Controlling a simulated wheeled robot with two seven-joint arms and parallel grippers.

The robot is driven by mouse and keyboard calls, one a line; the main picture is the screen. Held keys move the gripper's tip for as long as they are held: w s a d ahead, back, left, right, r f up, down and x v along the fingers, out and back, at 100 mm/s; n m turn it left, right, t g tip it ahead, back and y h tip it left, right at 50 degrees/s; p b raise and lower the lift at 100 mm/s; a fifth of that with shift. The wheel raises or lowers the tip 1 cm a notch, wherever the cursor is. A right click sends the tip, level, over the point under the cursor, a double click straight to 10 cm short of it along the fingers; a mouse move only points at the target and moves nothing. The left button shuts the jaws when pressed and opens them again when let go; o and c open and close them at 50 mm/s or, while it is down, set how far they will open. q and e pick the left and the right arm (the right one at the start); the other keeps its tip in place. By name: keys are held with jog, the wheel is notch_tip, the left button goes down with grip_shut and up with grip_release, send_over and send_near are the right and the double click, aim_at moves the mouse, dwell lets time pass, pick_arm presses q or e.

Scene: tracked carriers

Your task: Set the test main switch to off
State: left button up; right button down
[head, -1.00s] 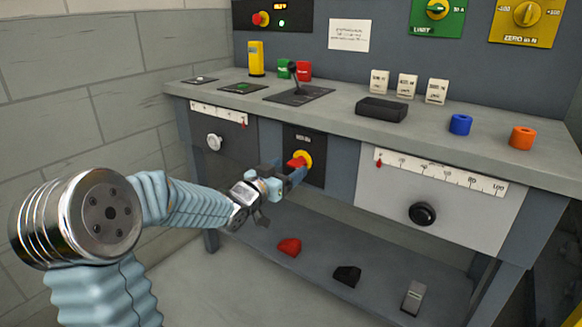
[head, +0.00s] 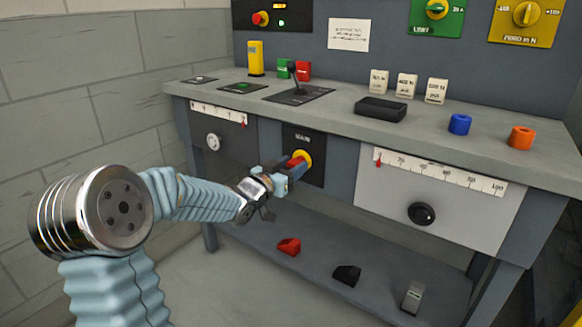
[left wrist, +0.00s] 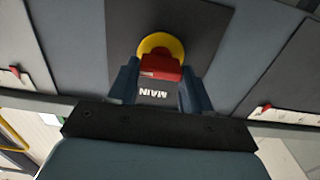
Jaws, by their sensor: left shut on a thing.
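The main switch is a red handle (head: 297,161) on a yellow disc (head: 306,158), set in a dark panel marked MAIN (head: 317,172) on the bench front. In the left wrist view the red handle (left wrist: 161,67) sits between my two fingers, with the yellow disc (left wrist: 160,44) behind it and the MAIN label upside down. My left gripper (head: 290,168) is shut on the red handle. The gripper partly hides the handle in the head view. My right gripper is not in view.
A drawer-like panel with a scale and black knob (head: 422,213) is to the right, and one with a white knob (head: 213,142) to the left. A low shelf holds a red piece (head: 289,246), a black piece (head: 347,275) and a grey piece (head: 412,297). The bench top (head: 340,118) is above.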

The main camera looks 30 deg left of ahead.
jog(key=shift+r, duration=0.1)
pick_arm(q)
jog(key=n+p, duration=0.1)
jog(key=n, duration=0.3)
jog(key=shift+a+n, duration=0.1)
jog(key=shift+n, duration=0.2)
jog(key=n+p, duration=0.2)
jog(key=n, duration=0.2)
jog(key=shift+a+n, duration=0.1)
jog(key=shift+n, duration=0.2)
jog(key=n+p, duration=0.2)
jog(key=n, duration=0.2)
jog(key=shift+n, duration=0.3)
jog(key=shift+f+n+p, duration=0.15)
jog(key=shift+n+p, duration=0.3)
jog(key=shift+n, duration=0.55)
jog(key=shift+f+n+p, duration=0.1)
jog(key=shift+n+p, duration=0.3)
jog(key=shift+n, duration=0.6)
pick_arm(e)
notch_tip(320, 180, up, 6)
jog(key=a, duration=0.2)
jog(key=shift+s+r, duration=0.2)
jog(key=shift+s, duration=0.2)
pick_arm(q)
jog(key=o, duration=1.1)
jog(key=shift+c, duration=0.2)
jog(key=shift+s+a, duration=0.1)
jog(key=shift+s, duration=0.05)
